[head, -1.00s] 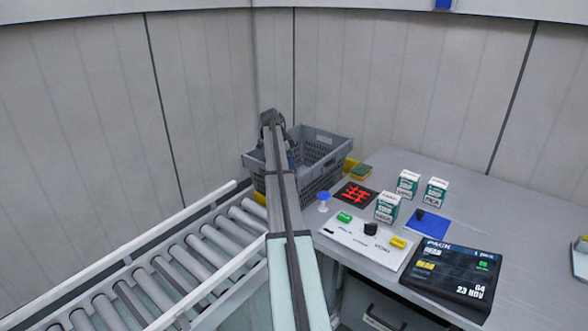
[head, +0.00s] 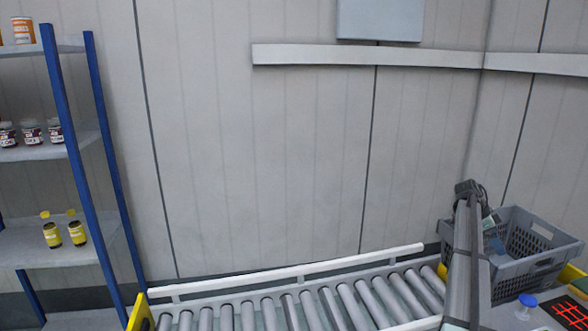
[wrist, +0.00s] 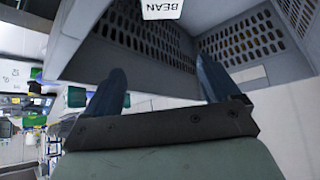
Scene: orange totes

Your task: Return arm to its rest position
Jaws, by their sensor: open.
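My arm (head: 464,265) reaches out from the lower right of the head view to a grey, slotted crate (head: 548,226). Its far end is at the crate's left side, where the gripper itself is mostly hidden. In the wrist view my gripper (wrist: 164,80) is open, with two dark blue fingers wide apart and nothing between them. The grey crate wall (wrist: 243,40) fills the view beyond the fingers.
A roller conveyor (head: 290,308) with white rails runs left of the arm. A blue-post shelf (head: 75,150) with bottles and jars stands at far left. A blue-topped white object (head: 526,303) and a black-and-red mat (head: 562,310) lie right of the arm.

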